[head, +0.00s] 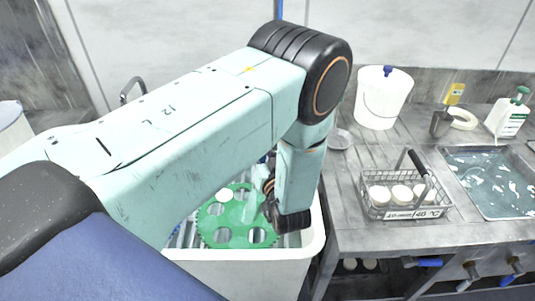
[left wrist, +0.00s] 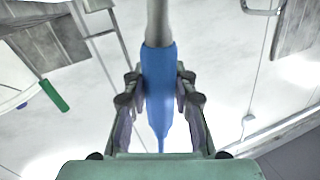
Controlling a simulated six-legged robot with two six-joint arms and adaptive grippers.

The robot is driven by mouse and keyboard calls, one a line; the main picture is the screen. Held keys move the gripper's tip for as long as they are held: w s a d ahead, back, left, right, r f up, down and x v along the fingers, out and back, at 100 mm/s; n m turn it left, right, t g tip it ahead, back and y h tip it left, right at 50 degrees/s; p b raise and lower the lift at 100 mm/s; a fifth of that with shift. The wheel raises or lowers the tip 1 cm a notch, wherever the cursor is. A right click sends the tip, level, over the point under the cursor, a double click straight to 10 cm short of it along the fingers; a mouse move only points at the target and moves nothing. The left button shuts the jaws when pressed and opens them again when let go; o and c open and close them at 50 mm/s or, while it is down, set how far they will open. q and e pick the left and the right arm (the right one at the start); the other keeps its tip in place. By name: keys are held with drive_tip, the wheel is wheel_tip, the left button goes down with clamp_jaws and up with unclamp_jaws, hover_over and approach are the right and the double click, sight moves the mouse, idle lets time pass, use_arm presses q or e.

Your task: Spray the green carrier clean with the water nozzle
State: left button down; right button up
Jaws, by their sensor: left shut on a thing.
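The green carrier (head: 216,209) is a flat toothed disc with several round holes. It lies in a white tub (head: 312,232) in the head view, partly hidden by my left arm; pale patches show on it. My left gripper (left wrist: 158,98) is shut on the blue water nozzle (left wrist: 158,62), with one finger on each side of it. A grey hose or stem joins the nozzle at the top of the left wrist view. In the head view, my left wrist hangs over the right part of the carrier, and its gripper is mostly hidden. My right gripper is not in view.
Right of the tub is a metal bench (head: 350,215). It holds a white bucket (head: 382,100), a wire basket (head: 372,211) with white round pieces, a water-filled basin (head: 490,180) and a white bottle (head: 508,118). Valves with blue handles stick out at the bench front.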

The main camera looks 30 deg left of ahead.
use_arm(q)
drive_tip(key=w+a, duration=0.1)
drive_tip(key=a, duration=1.2)
drive_tip(key=shift+a+b, duration=0.2)
drive_tip(key=shift+b, duration=0.15)
idle(0.5)
idle(0.7)
drive_tip(key=shift+r+p, duration=2.1)
drive_tip(key=shift+r, duration=0.45)
